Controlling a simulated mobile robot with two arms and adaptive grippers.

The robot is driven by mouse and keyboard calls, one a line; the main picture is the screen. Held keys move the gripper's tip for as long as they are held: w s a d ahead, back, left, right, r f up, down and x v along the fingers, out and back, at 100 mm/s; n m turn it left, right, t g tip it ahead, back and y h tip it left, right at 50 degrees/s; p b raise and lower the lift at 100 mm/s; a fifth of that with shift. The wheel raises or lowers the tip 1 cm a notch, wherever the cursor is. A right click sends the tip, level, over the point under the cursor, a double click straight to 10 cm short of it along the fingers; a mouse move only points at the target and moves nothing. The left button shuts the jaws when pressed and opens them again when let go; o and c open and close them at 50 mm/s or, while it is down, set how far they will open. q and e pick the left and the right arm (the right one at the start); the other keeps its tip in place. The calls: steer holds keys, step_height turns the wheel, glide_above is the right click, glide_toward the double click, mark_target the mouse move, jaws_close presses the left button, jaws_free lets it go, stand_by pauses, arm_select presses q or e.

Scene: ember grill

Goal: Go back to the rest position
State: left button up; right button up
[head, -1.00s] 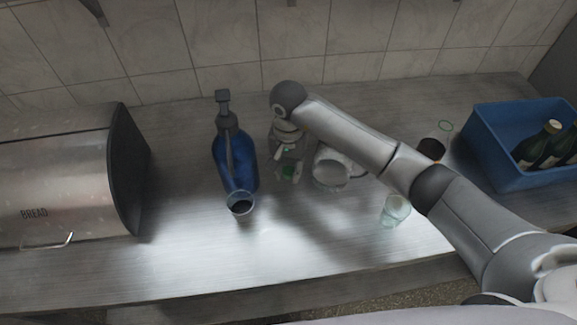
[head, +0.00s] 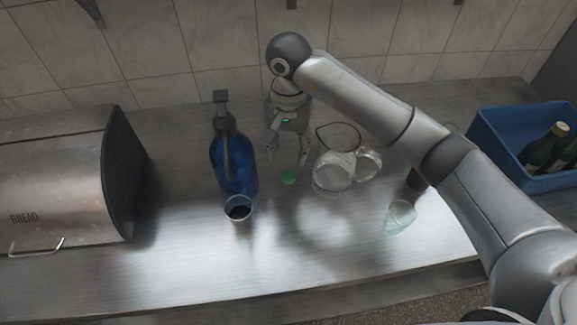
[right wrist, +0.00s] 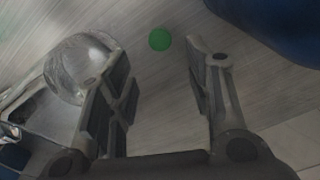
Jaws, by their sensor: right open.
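My right gripper (head: 287,154) hangs pointing down over the counter, between the blue pump bottle (head: 233,165) and the glass pitcher (head: 336,170). Its two fingers are spread apart with nothing between them. In the right wrist view the open right gripper (right wrist: 163,85) has a small round green object (right wrist: 160,39) on the counter beyond its fingertips. That green object also shows in the head view (head: 289,178), just below the fingers. My left gripper is not in view.
A glass with dark contents (head: 238,209) stands before the blue bottle. A clear glass (head: 400,216) and a dark-filled glass (head: 417,180) stand on the right, by my right arm. A bread box (head: 60,190) is at left, a blue crate (head: 500,135) with bottles at right. The front counter is mostly clear.

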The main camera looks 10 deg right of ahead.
steer(key=shift+r+b, duration=0.3)
steer(key=shift+r, duration=1.3)
